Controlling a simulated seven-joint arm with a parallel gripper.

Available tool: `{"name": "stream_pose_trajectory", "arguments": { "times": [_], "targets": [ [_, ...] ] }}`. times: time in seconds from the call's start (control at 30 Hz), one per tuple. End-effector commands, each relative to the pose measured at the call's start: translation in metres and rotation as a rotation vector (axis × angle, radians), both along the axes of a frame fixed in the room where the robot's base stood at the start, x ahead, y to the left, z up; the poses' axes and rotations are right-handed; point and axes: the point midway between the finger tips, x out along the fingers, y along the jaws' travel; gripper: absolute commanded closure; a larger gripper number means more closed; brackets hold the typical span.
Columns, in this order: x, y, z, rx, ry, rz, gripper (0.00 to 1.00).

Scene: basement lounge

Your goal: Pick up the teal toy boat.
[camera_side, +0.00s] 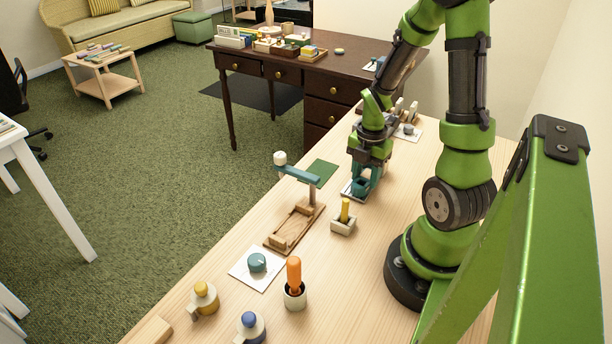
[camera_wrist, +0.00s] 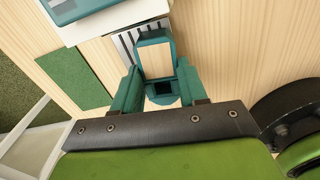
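The teal toy boat (camera_wrist: 155,57), with a pale wood-coloured panel on top and a dark square opening, lies between my fingers in the wrist view. In the side view the boat (camera_side: 359,187) is low under my gripper and partly hidden by it. My gripper (camera_side: 366,178) points down, its teal fingers at table height. In the wrist view my gripper (camera_wrist: 158,82) has one finger on each side of the boat. The fingers look spread around it; I cannot tell whether either touches.
A striped card (camera_wrist: 126,44) lies by the boat. A wooden stand with a teal arm (camera_side: 297,172), a yellow-handled item in a holder (camera_side: 344,218) and an orange-handled item (camera_side: 294,277) stand nearby. A teal knob (camera_side: 257,262) and a green mat (camera_side: 323,170) are also close.

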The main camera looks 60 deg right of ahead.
Motion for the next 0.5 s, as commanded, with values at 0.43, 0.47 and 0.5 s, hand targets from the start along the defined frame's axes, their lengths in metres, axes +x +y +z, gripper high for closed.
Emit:
{"name": "stream_pose_trajectory", "arguments": {
  "times": [0.43,0.47,0.5],
  "targets": [
    [0.001,-0.001,0.009,-0.003,-0.004,0.001,0.88],
    [0.001,-0.001,0.013,-0.005,-0.005,0.002,0.88],
    [0.001,-0.001,0.020,-0.005,-0.006,0.002,0.88]
  ]
}}
